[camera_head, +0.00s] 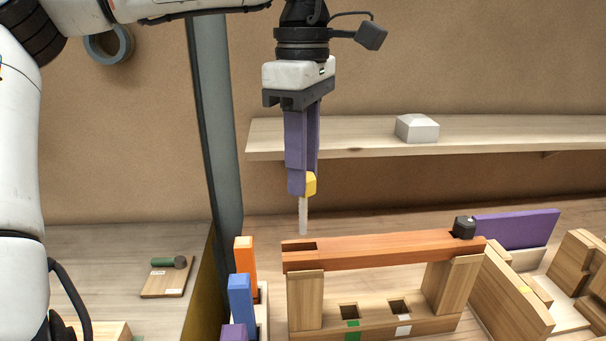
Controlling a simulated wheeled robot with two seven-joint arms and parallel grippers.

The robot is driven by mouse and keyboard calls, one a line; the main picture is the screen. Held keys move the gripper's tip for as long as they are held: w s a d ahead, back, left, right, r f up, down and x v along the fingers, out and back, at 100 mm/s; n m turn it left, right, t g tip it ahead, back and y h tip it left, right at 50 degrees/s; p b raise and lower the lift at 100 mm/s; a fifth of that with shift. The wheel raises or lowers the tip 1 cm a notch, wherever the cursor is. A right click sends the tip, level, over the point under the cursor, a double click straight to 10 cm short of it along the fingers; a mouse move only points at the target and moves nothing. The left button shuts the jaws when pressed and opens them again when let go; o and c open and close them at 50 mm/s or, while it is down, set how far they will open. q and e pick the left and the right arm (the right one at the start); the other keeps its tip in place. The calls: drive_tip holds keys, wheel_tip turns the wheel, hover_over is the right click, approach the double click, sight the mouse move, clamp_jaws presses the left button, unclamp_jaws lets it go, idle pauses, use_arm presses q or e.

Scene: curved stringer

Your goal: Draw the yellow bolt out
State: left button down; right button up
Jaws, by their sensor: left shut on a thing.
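The yellow bolt (311,183) has a yellow head and a pale shank (303,215) pointing straight down. My left gripper (303,184), with purple fingers, is shut on its head. The bolt hangs upright in the air, its lower tip a little above the left end of the reddish-brown stringer (385,248). A dark slot shows in that end of the stringer. The stringer lies across two wooden uprights. A black bolt head (464,227) sits on its right end. My right gripper is not in view.
Orange (244,263) and blue (240,300) posts stand left of the frame, beside a grey column (215,120). A purple panel (515,227) and wooden blocks (515,290) crowd the right. A shelf (360,135) with a grey block (416,128) runs behind.

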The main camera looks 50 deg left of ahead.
use_arm(q)
drive_tip(key=shift+r, duration=1.2)
